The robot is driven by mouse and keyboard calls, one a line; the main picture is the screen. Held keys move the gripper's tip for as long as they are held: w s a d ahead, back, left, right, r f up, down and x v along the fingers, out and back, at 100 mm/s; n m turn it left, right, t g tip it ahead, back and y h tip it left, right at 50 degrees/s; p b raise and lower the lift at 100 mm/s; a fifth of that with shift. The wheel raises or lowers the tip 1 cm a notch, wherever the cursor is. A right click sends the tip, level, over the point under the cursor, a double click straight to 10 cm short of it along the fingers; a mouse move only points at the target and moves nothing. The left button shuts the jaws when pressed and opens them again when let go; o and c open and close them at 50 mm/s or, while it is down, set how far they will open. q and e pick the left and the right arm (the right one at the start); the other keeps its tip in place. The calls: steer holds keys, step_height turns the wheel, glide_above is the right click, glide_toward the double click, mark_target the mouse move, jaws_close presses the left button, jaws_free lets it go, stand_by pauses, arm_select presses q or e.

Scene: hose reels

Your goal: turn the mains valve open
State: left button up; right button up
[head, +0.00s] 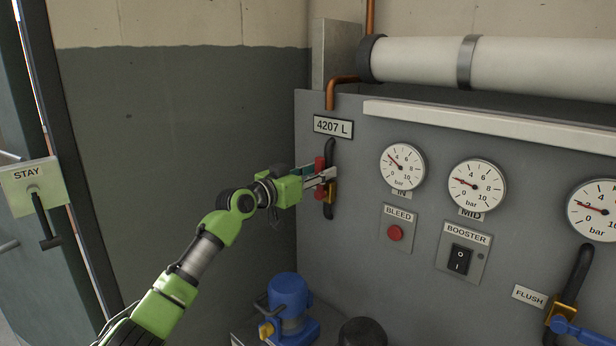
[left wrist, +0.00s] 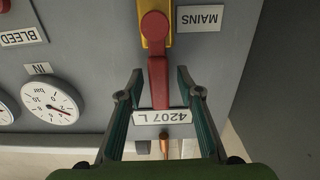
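The mains valve shows in the left wrist view as a yellow body (left wrist: 155,42) with a red lever (left wrist: 158,80), beside a MAINS label (left wrist: 199,18); that view is upside down. In the head view the red lever (head: 319,163) is partly hidden by my left gripper (head: 325,178) at the left end of the grey panel. The lever lies in line with the pipe, its free end toward the 4207 L plate (left wrist: 162,117). My left gripper (left wrist: 160,75) is open, with a finger on each side of the lever and a visible gap to both. My right gripper is not in view.
The panel carries an IN gauge (head: 402,167), a MID gauge (head: 477,186), a red BLEED button (head: 395,233) and a BOOSTER switch (head: 460,260). A blue pump-like unit (head: 290,304) stands below my left arm. A door with a STAY sign (head: 27,174) is at far left.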

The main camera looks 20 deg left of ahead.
arm_select(q)
steer(key=v, duration=1.1)
steer(key=shift+s, duration=0.35)
steer(key=shift+a, duration=0.1)
